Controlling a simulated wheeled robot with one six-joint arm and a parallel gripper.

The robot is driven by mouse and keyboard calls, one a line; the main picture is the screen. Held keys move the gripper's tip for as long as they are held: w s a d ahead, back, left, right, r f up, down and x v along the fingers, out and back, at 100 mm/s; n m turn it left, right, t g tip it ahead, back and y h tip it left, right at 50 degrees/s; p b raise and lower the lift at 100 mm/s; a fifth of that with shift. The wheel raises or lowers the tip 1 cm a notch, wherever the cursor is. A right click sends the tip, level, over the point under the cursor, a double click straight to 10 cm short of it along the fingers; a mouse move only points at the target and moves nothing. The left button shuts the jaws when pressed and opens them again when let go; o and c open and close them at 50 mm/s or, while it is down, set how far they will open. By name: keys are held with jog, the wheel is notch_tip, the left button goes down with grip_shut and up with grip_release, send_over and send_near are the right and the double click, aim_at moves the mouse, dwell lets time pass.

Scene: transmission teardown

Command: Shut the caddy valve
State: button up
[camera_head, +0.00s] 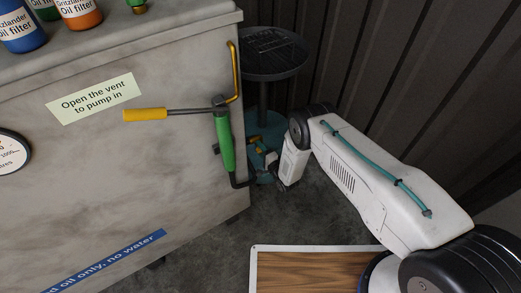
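The oil caddy stands behind the right end of the grey tank, with a round dark slotted pan (272,52) on a post above a teal body (262,120). My gripper (266,172) is at the end of my white arm, pointing down and left, close below and right of the yellow handle. Its fingers are small and partly hidden by the wrist. I cannot tell whether they touch the valve or are open.
A corrugated wall (400,70) closes the right. Dark floor (300,215) is clear.

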jog(key=o, duration=0.4)
jog(key=shift+v, duration=3.9)
jog(key=shift+d, duration=0.1)
